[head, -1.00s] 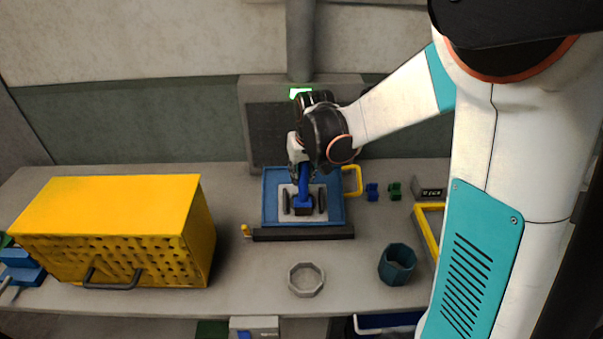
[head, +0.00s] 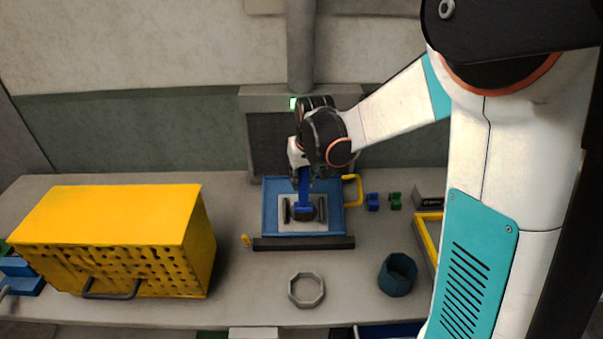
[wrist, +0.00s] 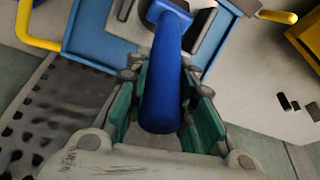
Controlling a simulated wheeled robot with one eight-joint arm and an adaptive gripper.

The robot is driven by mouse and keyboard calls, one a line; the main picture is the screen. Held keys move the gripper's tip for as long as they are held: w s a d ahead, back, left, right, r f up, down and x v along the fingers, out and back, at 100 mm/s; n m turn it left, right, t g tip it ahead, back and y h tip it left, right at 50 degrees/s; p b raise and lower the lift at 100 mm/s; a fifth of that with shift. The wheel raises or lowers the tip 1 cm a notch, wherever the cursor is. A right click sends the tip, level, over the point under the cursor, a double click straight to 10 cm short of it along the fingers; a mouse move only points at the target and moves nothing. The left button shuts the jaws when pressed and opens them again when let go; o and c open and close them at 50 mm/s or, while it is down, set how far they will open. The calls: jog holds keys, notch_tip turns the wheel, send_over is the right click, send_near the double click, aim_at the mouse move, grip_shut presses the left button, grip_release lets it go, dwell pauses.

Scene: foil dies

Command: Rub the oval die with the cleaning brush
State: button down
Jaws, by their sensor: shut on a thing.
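My gripper (head: 303,172) is shut on the blue handle of the cleaning brush (head: 304,195). In the wrist view, the gripper's green-padded fingers (wrist: 162,75) lie on both sides of the thick blue handle (wrist: 160,100). Dark bars flank the head on the plate. I cannot make out the oval die; the brush head hides the plate's middle. Whether the bristles touch anything there cannot be told.
A large yellow perforated box (head: 120,215) stands at left. A dark bar (head: 303,243) runs along the tray's front, and a yellow handle (head: 353,190) is at its right. A grey octagonal ring (head: 306,290) and a teal cup (head: 397,275) stand in front.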

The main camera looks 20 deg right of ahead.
jog(key=shift+s+a+f, duration=0.25)
jog(key=shift+s+f, duration=0.2)
jog(key=shift+s, duration=0.3)
jog(key=shift+r, duration=0.1)
jog(key=shift+s+a+p+v, duration=0.2)
jog(key=shift+p+v, duration=0.4)
jog(key=shift+v, duration=0.35)
jog(key=shift+s+a+p+v, duration=0.15)
jog(key=shift+p+v, duration=0.45)
jog(key=shift+v, duration=0.3)
jog(key=shift+s+a+p+v, duration=0.1)
jog(key=shift+s+p+v, duration=0.1)
jog(key=shift+p+v, duration=0.6)
jog(key=shift+r, duration=0.1)
jog(key=p+v, duration=0.1)
jog(key=v, duration=0.1)
jog(key=shift+s+a+r+p, duration=0.2)
jog(key=shift+s+r+p, duration=0.1)
jog(key=shift+s+p, duration=0.05)
jog(key=shift+f, duration=0.15)
